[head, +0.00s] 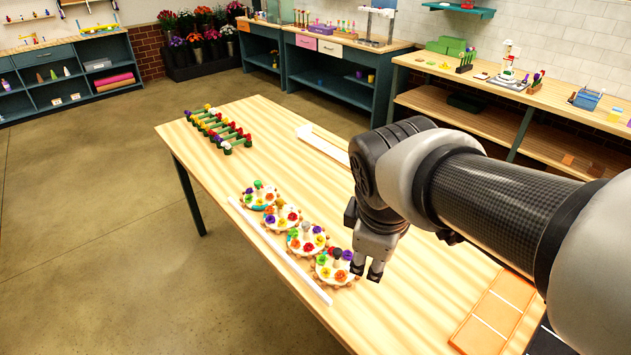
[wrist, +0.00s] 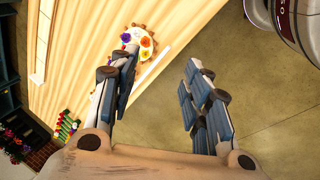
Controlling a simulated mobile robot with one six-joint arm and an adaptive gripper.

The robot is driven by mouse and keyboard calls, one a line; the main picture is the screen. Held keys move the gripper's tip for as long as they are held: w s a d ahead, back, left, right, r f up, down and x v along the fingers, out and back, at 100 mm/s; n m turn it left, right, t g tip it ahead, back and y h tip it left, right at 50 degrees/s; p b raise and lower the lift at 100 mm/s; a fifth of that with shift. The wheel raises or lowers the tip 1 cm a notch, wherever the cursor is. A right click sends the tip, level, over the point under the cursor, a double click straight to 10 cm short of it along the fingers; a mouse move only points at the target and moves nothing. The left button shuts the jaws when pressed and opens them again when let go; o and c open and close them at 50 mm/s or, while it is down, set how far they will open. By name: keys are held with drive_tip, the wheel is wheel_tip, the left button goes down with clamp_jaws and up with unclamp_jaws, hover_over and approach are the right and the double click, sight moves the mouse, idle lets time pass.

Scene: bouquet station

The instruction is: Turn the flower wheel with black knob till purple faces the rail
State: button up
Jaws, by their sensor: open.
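The flower wheel with the black knob (head: 336,265) is the nearest of a row of scalloped wheels on the table in the head view. Its purple flower (head: 348,255) sits on the right side, away from the white rail (head: 280,251), which runs along the left of the row. Yellow, orange and green flowers show on its other sides. My gripper (head: 367,273) is open, fingers down, just right of this wheel and apart from the knob. The gripper (wrist: 158,62) looks empty.
Behind the black-knob wheel stand other wheels, with a grey-white knob (head: 306,227), a tan knob (head: 281,204) and a green knob (head: 258,184). A flower rack (head: 218,130) stands farther back. An orange panel (head: 495,310) lies at right. The table between is mostly clear.

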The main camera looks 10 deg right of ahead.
drive_tip(key=w+a+f+n, duration=0.2)
drive_tip(key=w+f+n, duration=0.2)
drive_tip(key=w+n, duration=0.5)
drive_tip(key=n+h, duration=0.1)
drive_tip(key=n, duration=0.6)
approach(337, 251)
drive_tip(key=shift+h, duration=0.3)
drive_tip(key=b+x, duration=0.6)
drive_tip(key=x, duration=0.2)
drive_tip(key=shift+a+f, duration=0.15)
drive_tip(key=shift+f, duration=0.1)
drive_tip(key=shift+c, duration=0.3)
clamp_jaws()
drive_tip(key=shift+g, duration=0.3)
